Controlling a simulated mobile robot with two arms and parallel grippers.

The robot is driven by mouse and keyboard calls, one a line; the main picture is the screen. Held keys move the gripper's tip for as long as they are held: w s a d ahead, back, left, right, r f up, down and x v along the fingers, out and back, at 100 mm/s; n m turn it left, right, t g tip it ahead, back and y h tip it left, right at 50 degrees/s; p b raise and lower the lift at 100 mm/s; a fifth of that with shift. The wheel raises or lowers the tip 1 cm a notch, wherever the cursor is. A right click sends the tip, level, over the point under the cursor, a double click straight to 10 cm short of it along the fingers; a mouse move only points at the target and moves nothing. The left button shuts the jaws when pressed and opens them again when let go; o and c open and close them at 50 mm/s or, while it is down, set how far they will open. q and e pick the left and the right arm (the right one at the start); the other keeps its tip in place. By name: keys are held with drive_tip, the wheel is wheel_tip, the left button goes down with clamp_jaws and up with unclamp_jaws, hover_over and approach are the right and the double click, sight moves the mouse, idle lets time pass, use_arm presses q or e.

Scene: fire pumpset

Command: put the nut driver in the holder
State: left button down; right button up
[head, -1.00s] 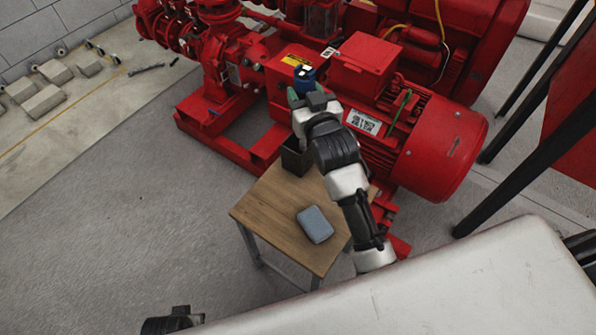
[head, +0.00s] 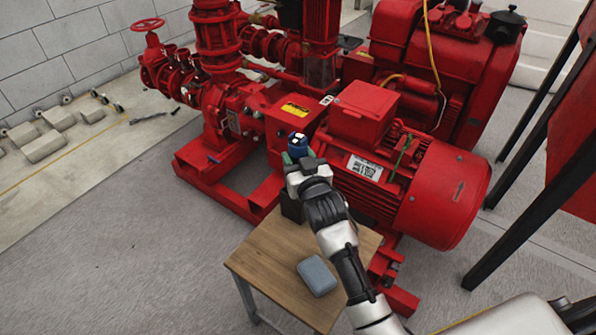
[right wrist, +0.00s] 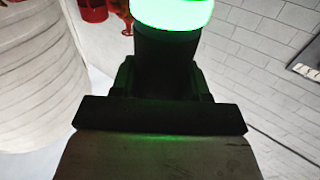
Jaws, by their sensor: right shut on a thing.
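My right gripper (head: 295,158) is shut on the nut driver (head: 298,143), whose blue top shows just above the fingers in the head view. Its lower part is hidden by the gripper. The holder is a dark open box (head: 291,207) on the small wooden table, just below the gripper and partly covered by it and my arm. I cannot tell whether the driver's lower end is inside it. My left gripper is out of view.
The wooden table (head: 262,268) also bears a blue-grey box (head: 317,276). The red pump motor (head: 440,195) stands close behind and right of the table. Dark slanted posts (head: 540,205) stand at the right.

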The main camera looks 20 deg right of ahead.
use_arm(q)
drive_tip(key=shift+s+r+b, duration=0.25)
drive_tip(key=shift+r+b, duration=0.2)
use_arm(e)
drive_tip(key=shift+f, duration=1.55)
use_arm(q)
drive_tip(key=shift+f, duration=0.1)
use_arm(e)
drive_tip(key=shift+f, duration=0.1)
drive_tip(key=o, duration=1)
drive_tip(key=shift+f, duration=0.1)
drive_tip(key=shift+s, duration=0.3)
drive_tip(key=s, duration=0.1)
drive_tip(key=s+p, duration=0.1)
drive_tip(key=s, duration=0.1)
drive_tip(key=shift+d+r, duration=0.1)
drive_tip(key=shift+r, duration=0.1)
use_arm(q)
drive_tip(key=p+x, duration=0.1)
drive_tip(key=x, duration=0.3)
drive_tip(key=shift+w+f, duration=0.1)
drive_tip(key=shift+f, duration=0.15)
use_arm(e)
drive_tip(key=s, duration=0.8)
drive_tip(key=shift+s+d, duration=0.15)
drive_tip(key=shift+s, duration=0.1)
